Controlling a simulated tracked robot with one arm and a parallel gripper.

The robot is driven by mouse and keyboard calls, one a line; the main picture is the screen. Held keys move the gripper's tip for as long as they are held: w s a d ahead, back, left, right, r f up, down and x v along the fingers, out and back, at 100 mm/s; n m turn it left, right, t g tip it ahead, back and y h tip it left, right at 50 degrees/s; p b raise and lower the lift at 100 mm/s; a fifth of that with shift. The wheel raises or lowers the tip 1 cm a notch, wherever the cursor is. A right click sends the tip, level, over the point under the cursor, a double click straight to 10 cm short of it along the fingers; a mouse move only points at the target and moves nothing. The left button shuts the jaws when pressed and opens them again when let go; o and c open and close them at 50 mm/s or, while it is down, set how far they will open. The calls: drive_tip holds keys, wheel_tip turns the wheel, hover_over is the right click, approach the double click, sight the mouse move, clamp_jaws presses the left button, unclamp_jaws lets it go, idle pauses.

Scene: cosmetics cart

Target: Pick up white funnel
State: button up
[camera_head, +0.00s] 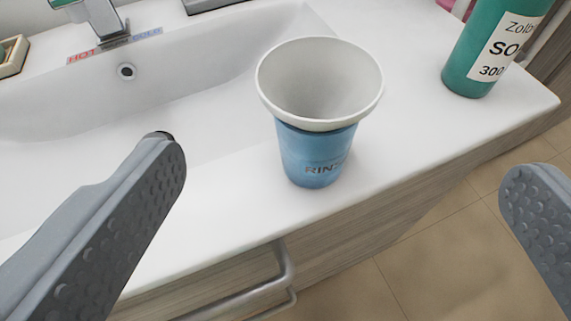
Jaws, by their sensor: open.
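The white funnel (320,82) rests mouth up on top of a blue cup (315,158) with "RINS..." printed on it. The funnel's lower part is hidden inside the cup. The cup stands upright on the white counter (420,140) near its front edge. My gripper (345,190) is open and empty. Its left finger is at the lower left of the view and its right finger at the right edge. The funnel and cup appear between the fingers, farther ahead, with no finger seen touching them.
A green bottle (483,50) stands at the upper right of the counter. The sink basin (60,105) lies to the left, with a metal tap (100,18) behind it. A metal handle (270,285) sticks out of the wooden cabinet front below the counter edge.

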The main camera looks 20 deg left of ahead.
approach(322, 58)
drive_tip(key=w+f, duration=0.2)
drive_tip(key=shift+r+b+x, duration=0.2)
drive_tip(key=shift+b+x, duration=0.3)
drive_tip(key=shift+x, duration=0.95)
drive_tip(key=shift+r+b+x, duration=0.25)
drive_tip(key=shift+b+x, duration=0.2)
drive_tip(key=shift+x, duration=1)
drive_tip(key=shift+w+a, duration=0.15)
drive_tip(key=shift+w, duration=0.05)
drive_tip(key=c, duration=1.1)
